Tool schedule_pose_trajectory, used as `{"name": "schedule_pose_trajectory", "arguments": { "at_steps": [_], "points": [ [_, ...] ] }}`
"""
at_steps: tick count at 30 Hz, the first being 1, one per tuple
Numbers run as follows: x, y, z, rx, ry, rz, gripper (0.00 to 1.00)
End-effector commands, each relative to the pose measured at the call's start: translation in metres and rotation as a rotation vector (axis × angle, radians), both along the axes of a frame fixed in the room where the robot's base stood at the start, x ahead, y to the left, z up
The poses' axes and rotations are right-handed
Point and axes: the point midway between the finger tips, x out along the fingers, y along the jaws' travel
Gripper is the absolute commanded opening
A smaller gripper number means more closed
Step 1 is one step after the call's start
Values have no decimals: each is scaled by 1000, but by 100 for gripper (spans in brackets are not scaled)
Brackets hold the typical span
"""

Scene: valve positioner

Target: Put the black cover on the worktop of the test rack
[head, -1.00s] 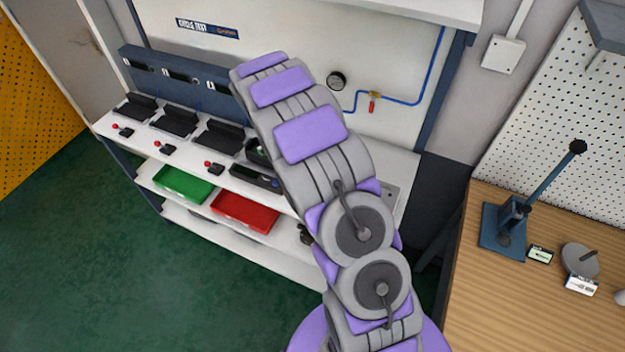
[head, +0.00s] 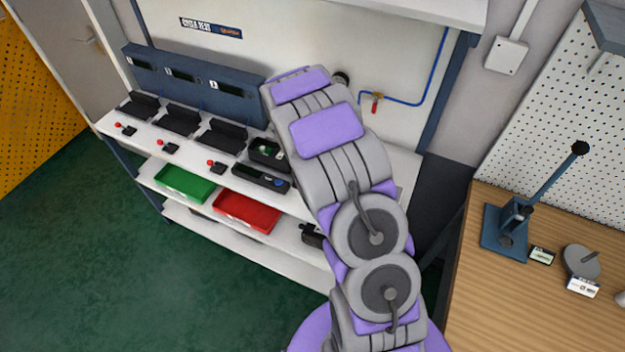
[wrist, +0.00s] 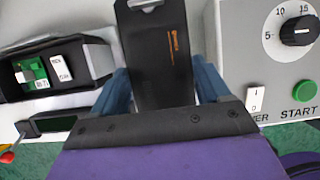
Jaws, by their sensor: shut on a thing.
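My gripper (wrist: 166,92) shows in the wrist view, shut on the black cover (wrist: 155,45). The cover is a flat dark plate with small orange lettering, held between the two blue fingers. In the head view my own arm hides the gripper and the cover. The test rack's white worktop (head: 228,157) runs along the wall in the head view, and my arm reaches over its right part. An open black housing (head: 267,152) with a green board inside stands on the worktop; it also shows left of the cover in the wrist view (wrist: 50,75).
A grey box with a dial (wrist: 270,70) and green START button stands right of the cover. A black handheld device (head: 260,178) lies near the worktop's front edge. Several black cradles (head: 178,121) stand at left. Green (head: 185,183) and red (head: 247,211) trays are below.

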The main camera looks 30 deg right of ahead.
Motion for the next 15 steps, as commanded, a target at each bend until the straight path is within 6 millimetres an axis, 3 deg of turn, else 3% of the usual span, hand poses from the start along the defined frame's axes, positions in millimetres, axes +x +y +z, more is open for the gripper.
{"name": "schedule_pose_trajectory", "arguments": {
  "at_steps": [12, 15],
  "points": [
    [-1, 0, -51, 0, 1, -3, 29],
    [0, 0, -54, 1, -2, -2, 30]
  ]
}}
